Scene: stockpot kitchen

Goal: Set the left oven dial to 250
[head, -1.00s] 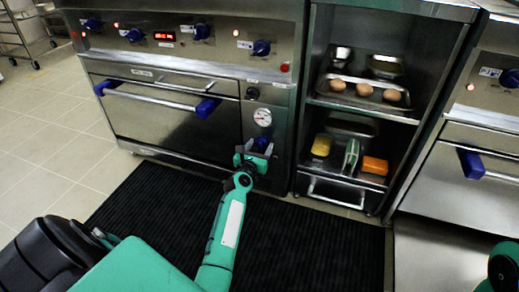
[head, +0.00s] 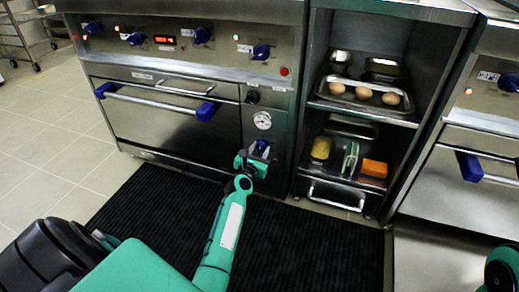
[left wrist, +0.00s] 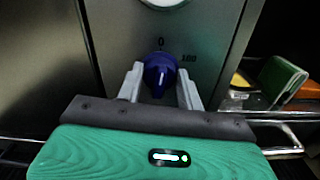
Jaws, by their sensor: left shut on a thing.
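The blue oven dial (head: 262,147) is on the steel panel of the left oven, below the round white gauge (head: 262,120). In the left wrist view the dial (left wrist: 160,72) sits between the two pale fingers of my left gripper (left wrist: 160,88). The gripper is shut on it. A 0 is marked above the dial and a 100 to its upper right. I cannot read the pointer's exact setting. In the head view my left gripper (head: 255,159) partly covers the dial. My right gripper is not in view.
Other blue knobs (head: 261,52) line the oven's upper panel. The oven door (head: 165,115) is shut, with a bar handle. An open shelf unit to the right holds a tray of eggs (head: 364,94) and colored items (head: 374,168). A black mat (head: 290,240) covers the floor in front.

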